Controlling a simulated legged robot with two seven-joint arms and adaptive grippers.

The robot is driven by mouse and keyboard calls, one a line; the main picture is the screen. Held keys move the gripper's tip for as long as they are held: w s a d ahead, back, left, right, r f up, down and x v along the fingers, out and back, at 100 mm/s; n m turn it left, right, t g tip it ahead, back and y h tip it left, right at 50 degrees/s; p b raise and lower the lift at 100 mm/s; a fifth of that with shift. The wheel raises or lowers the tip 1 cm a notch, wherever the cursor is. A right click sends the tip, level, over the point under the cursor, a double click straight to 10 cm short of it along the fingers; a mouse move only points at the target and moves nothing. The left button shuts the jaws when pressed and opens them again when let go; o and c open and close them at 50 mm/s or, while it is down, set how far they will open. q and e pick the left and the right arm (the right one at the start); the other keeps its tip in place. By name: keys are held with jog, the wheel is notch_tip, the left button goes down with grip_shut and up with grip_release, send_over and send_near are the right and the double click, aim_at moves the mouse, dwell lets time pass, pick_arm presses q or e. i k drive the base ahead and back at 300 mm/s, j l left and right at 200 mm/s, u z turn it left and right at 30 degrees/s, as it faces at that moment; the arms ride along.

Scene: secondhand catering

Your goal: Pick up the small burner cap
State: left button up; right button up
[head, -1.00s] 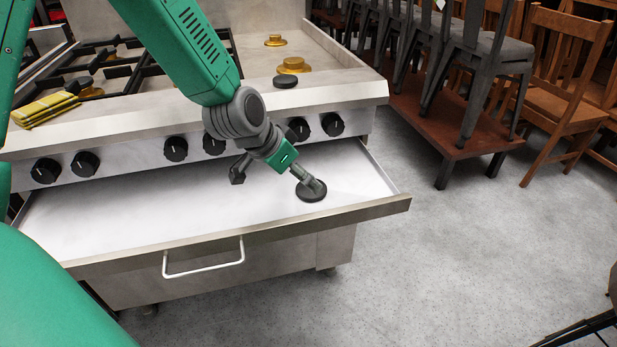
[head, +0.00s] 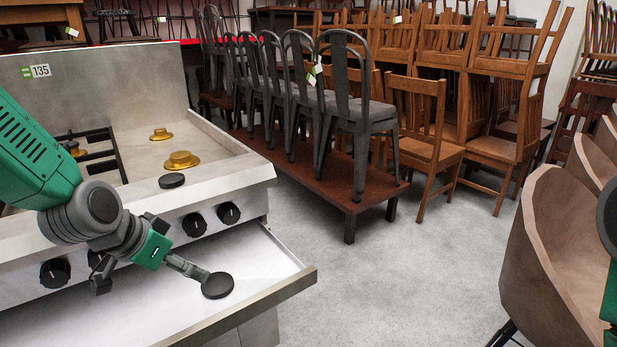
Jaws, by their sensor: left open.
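A round black burner cap (head: 217,286) shows at the open drawer (head: 257,252) below the stove. Another black cap (head: 171,181) lies on the stove's front ledge, beside a brass burner base (head: 182,160). I cannot tell for certain which cap is the smaller. My left gripper (head: 152,281) is over the drawer with its fingers spread wide. Its right fingertip overlaps the edge of the cap at the drawer; I cannot tell whether they touch. No cap is between the fingers. Only parts of my right arm show at the right edge; its gripper is out of view.
A second brass burner base (head: 161,134) sits farther back on the stove. Black knobs (head: 229,213) line its front. Metal chairs (head: 357,110) stand on a low brown table (head: 345,185). Brown shell chairs (head: 565,250) stand at right. The grey floor between is clear.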

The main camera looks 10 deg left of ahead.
aim_at(175, 179)
jog(key=k+j, duration=0.2)
jog(key=k, duration=0.3)
jog(key=k+j, duration=0.25)
jog(key=k, duration=0.2)
